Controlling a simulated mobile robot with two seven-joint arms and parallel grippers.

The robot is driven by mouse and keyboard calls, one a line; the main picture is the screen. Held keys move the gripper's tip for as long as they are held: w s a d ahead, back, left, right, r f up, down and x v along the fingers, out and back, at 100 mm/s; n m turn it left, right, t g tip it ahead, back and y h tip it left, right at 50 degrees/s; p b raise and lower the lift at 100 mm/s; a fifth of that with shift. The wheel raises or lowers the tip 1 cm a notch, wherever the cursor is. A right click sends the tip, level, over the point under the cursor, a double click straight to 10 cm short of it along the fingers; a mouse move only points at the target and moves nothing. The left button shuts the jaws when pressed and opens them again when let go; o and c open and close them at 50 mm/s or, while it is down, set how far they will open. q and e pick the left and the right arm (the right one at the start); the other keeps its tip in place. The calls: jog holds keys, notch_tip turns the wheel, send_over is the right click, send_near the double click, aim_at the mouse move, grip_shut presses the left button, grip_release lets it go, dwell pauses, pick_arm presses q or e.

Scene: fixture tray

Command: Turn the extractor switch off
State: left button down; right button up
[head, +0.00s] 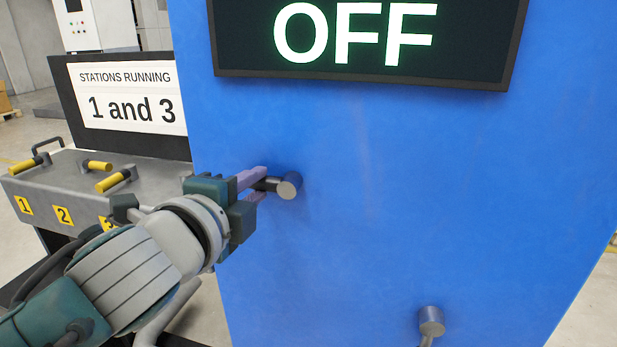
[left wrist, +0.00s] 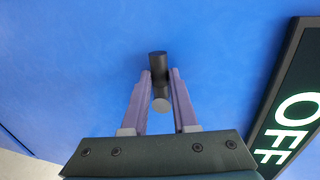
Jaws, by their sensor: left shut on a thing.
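A switch with a grey round hub (head: 289,186) and a short black handle pointing left sits on the blue panel (head: 370,200). My left gripper (head: 262,184) has its purple fingers on either side of the black handle and is shut on it. In the left wrist view the black handle (left wrist: 158,66) stands between the fingertips (left wrist: 160,78), with the grey hub end just below. The display (head: 360,40) above on the panel reads OFF in lit letters; its edge also shows in the left wrist view (left wrist: 290,120). My right gripper is not in view.
A second grey knob (head: 432,320) with a lever is low on the blue panel, cut by the frame. At left, a grey console (head: 60,180) carries yellow-handled levers and numbered labels, under a sign (head: 128,95) reading "STATIONS RUNNING 1 and 3". The panel between the knobs is clear.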

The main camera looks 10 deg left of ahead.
pick_arm(q)
jog(key=c, duration=0.7)
grip_release()
jog(key=s, duration=0.3)
jog(key=s+r, duration=0.1)
jog(key=s, duration=0.2)
jog(key=s+r, duration=0.1)
jog(key=s, duration=0.2)
jog(key=shift+s+a+p, duration=0.15)
jog(key=shift+s+p, duration=0.2)
jog(key=shift+a, duration=0.1)
